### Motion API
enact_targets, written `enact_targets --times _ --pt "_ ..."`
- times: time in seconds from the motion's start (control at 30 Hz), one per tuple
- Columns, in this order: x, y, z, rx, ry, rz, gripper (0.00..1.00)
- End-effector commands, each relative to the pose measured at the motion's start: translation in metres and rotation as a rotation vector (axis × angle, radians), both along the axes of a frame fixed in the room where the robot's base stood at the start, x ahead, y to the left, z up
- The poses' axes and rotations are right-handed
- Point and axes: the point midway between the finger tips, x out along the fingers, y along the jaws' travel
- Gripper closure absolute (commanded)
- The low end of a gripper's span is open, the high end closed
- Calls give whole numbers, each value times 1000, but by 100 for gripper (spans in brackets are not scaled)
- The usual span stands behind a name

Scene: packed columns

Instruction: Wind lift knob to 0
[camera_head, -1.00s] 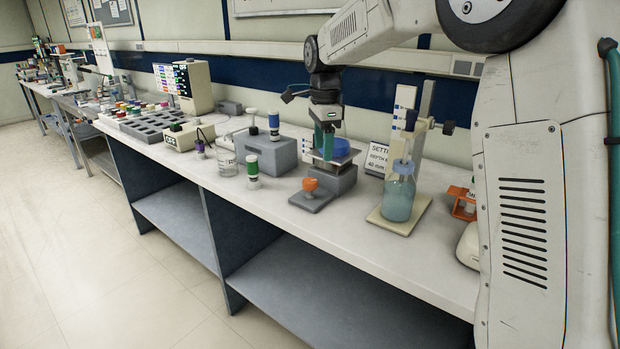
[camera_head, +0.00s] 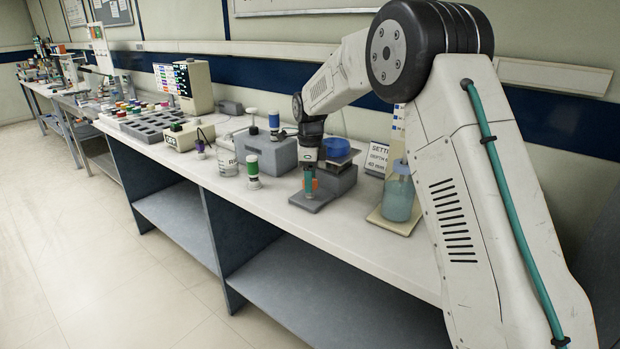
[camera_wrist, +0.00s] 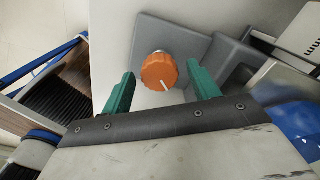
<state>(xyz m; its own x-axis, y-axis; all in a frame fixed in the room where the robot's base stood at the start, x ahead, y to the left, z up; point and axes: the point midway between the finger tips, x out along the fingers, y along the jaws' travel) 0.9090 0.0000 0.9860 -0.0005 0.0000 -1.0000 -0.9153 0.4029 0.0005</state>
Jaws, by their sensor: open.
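The lift knob (camera_wrist: 159,71) is orange and ribbed with a white pointer line, on a grey base plate (camera_wrist: 150,36). In the wrist view it sits between and just beyond the two green fingertips of my gripper (camera_wrist: 161,80). The line points down and slightly right in that view. My gripper is open, with a gap on both sides of the knob. In the head view my gripper (camera_head: 308,180) is right over the base plate (camera_head: 318,202) and hides most of the knob. The blue dish (camera_head: 334,147) sits on the grey lift block (camera_head: 345,178) behind.
A bottle of teal liquid (camera_head: 398,194) stands on a cream base to the right. A settings card (camera_head: 376,158) stands behind. The bench front is clear.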

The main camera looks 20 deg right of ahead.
Motion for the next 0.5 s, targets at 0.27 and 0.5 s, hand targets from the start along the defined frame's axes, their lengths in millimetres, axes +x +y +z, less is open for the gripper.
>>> enact_targets --times 0.27,0.5 --pt "0 0 -1 0 0 0 42" --pt "0 0 -1 0 0 0 84"
